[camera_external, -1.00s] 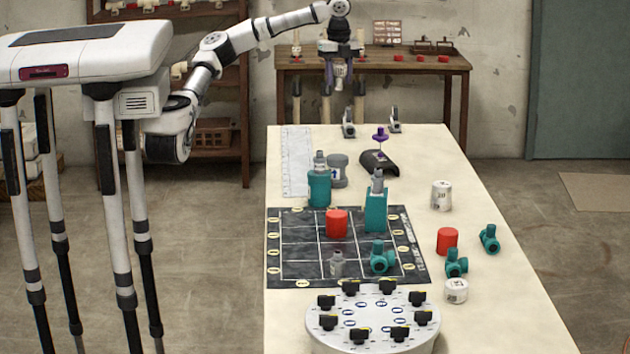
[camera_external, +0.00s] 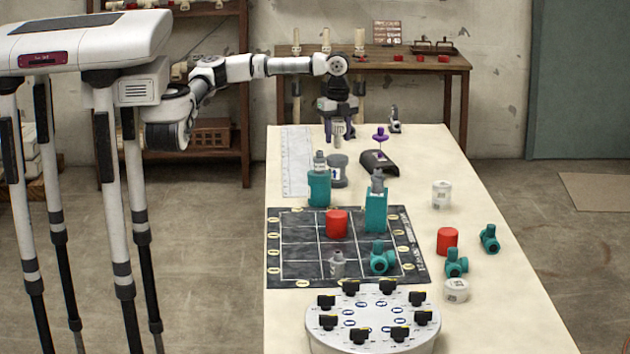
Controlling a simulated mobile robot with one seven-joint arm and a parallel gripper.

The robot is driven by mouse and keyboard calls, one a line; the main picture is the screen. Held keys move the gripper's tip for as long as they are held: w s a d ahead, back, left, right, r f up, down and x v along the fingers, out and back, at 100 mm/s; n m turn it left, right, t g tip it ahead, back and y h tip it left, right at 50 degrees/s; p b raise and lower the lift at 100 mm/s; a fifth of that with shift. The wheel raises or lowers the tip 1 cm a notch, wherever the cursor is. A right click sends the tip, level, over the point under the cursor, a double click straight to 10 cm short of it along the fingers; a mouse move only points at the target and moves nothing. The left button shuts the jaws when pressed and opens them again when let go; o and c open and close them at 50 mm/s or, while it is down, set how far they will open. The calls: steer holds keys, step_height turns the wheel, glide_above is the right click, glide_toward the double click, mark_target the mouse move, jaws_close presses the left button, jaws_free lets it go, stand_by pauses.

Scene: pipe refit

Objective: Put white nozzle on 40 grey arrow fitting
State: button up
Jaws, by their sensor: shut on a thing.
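My gripper (camera_external: 338,128) is at the far end of the table, pointing down. It is shut on a small pale nozzle (camera_external: 338,132), which I take to be the white nozzle; it looks greyish and is small in view. The nozzle hangs upright just above and behind a dark grey cylindrical fitting (camera_external: 337,172) with a blue arrow on a white label. The two look apart, though depth is hard to judge. The number on the fitting is too small to read.
A teal bottle with grey top (camera_external: 319,186) stands close left of the grey fitting. A black holder (camera_external: 380,163) with a purple piece is to its right. A teal block (camera_external: 376,210) and a gridded mat (camera_external: 300,256) are nearer. The table's right side is partly clear.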

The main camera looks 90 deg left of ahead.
steer(key=shift+f, duration=1.2)
steer(key=shift+f, duration=0.25)
steer(key=o, duration=1)
steer(key=shift+r, duration=0.1)
steer(key=shift+r+p, duration=0.3)
steer(key=shift+r+b, duration=0.35)
step_height(320, 180, up, 11)
steer(key=shift+b, duration=1.05)
